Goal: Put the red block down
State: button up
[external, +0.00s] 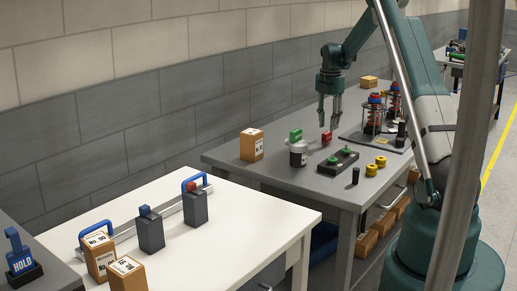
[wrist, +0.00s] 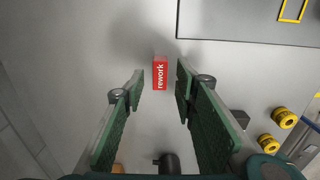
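The red block (external: 326,138) lies on the grey table, just below my fingertips. In the wrist view the red block (wrist: 160,74), printed "rework", sits between the two fingertips with a gap on each side. My gripper (external: 328,116) points straight down and is open and empty above the block. In the wrist view its green-padded fingers (wrist: 160,80) stand apart and do not touch the block.
A dark plate (external: 392,148) carries red-and-black stacks. A cardboard box (external: 251,145) stands left.

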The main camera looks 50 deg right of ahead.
aim_at(327, 132)
notch_tip(327, 132, up, 7)
dwell(0.4)
dwell(0.6)
jog(key=shift+a+r, duration=0.1)
jog(key=shift+r, duration=0.05)
